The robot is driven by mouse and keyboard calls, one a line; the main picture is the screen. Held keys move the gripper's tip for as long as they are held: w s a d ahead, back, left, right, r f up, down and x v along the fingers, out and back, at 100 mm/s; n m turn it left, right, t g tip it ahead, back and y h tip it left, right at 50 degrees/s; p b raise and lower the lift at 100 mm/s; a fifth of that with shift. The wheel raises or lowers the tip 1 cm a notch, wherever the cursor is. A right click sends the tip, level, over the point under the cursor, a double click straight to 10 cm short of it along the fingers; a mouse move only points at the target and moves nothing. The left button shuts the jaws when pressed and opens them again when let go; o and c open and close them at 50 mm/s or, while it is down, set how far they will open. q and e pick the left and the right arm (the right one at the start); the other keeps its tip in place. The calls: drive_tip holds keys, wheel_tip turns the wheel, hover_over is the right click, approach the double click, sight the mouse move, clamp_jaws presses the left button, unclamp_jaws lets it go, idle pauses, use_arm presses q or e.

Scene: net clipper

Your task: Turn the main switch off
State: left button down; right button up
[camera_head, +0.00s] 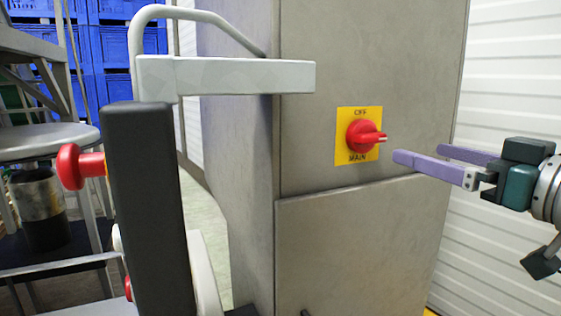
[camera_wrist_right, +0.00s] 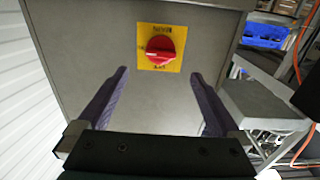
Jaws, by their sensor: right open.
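The main switch (camera_head: 364,136) is a red rotary knob on a yellow plate (camera_head: 343,152) marked OFF above and MAIN below. It sits on the front of a grey metal cabinet (camera_head: 310,60). In the head view the knob's handle points to the right, level. My right gripper (camera_head: 424,160) is to the right of the knob, apart from it, with its purple fingers pointing left. In the right wrist view the switch (camera_wrist_right: 160,49) shows ahead, beyond the fingertips. The right gripper (camera_wrist_right: 158,78) is open and empty. My left gripper is not in view.
A black post (camera_head: 150,200) with a red button (camera_head: 70,167) and a light grey bar (camera_head: 225,76) stand at the left, in front of the cabinet. Blue crates (camera_head: 108,50) and a round metal stool (camera_head: 45,140) are behind. A white ribbed wall (camera_head: 510,90) is at the right.

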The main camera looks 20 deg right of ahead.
sight(375, 139)
drive_tip(key=w, duration=0.2)
drive_tip(key=w+p, duration=0.1)
drive_tip(key=w, duration=0.5)
drive_tip(key=shift+w+a+r, duration=0.1)
drive_tip(key=shift+a+r, duration=0.05)
drive_tip(key=shift+a, duration=0.25)
drive_tip(key=shift+w, duration=0.8)
drive_tip(key=shift+a, duration=0.1)
drive_tip(key=shift+c, duration=0.4)
drive_tip(key=c, duration=1.2)
